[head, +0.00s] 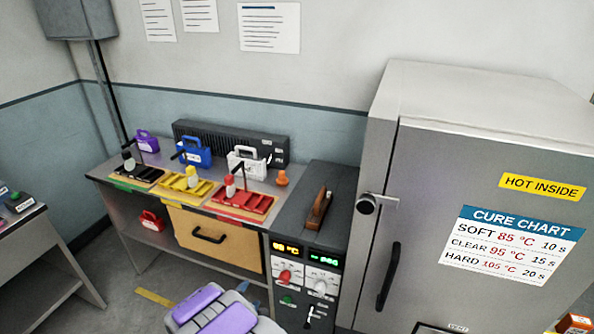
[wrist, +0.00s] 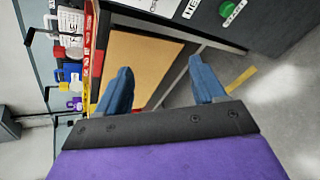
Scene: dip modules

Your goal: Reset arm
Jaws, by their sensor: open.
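My gripper (wrist: 158,64) shows in the wrist view with its two blue fingers spread apart and nothing between them. Beyond the fingers are the tan drawer front (wrist: 138,62) of the bench and the grey floor. In the head view my purple and grey arm is folded low at the bottom centre, in front of the bench and left of the control panel. Small blue parts of the gripper (head: 250,296) show at its right side, partly hidden by the arm. The gripper touches nothing that I can see.
The bench holds black, yellow and red trays (head: 240,203), with purple, blue and white modules (head: 246,162) behind. A control unit (head: 305,265) and a grey oven (head: 375,200) marked HOT INSIDE stand to the right. A red module (head: 152,221) sits below. Floor at left is clear.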

